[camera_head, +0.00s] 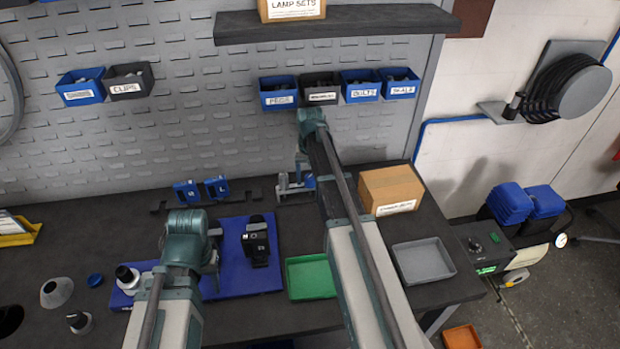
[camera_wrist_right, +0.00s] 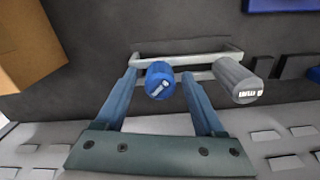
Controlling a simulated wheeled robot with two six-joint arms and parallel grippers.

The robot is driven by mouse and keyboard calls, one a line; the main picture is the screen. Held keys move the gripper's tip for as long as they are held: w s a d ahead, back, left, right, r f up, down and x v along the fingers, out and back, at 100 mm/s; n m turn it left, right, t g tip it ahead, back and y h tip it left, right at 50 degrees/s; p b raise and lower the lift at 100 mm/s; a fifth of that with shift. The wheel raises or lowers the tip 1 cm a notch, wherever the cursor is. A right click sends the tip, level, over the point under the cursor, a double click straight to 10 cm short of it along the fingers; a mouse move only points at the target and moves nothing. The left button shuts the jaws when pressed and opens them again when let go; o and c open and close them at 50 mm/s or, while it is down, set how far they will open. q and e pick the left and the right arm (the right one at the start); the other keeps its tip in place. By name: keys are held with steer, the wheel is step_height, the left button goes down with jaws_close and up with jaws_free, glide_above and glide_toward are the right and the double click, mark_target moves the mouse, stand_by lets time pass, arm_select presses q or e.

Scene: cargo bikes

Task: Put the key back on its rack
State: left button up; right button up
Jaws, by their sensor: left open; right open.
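A light grey metal rack (camera_head: 285,187) stands on the bench near the back wall; its bars also show in the right wrist view (camera_wrist_right: 205,58). In the right wrist view, a blue cylindrical handle (camera_wrist_right: 159,80) with a white mark and a grey handle (camera_wrist_right: 238,82) with white lettering are at the rack. Which one is the key I cannot tell. My right gripper (camera_wrist_right: 160,77) is open, with its fingers on either side of the blue handle; contact is unclear. My left gripper (camera_head: 214,250) is open over the blue mat, its fingertips partly hidden by the arm.
The blue mat (camera_head: 236,282) carries a black device (camera_head: 257,243). A green tray (camera_head: 310,279), a cardboard box (camera_head: 390,190) and a grey tray (camera_head: 423,261) stand near my right arm. Blue S and L holders (camera_head: 202,189) are at the bench's back. Loose parts lie at left.

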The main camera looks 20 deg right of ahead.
arm_select(q)
steer(key=shift+r, duration=0.15)
arm_select(e)
steer(key=shift+r, duration=0.1)
step_height(320, 180, up, 13)
steer(key=p, duration=1.3)
arm_select(q)
step_height(320, 180, up, 13)
steer(key=shift+f, duration=0.2)
arm_select(e)
steer(key=s+a+n+h, duration=0.1)
steer(key=s+a+n, duration=0.8)
steer(key=s+a, duration=1.3)
steer(key=a, duration=0.3)
steer(key=shift+s+a, duration=0.4)
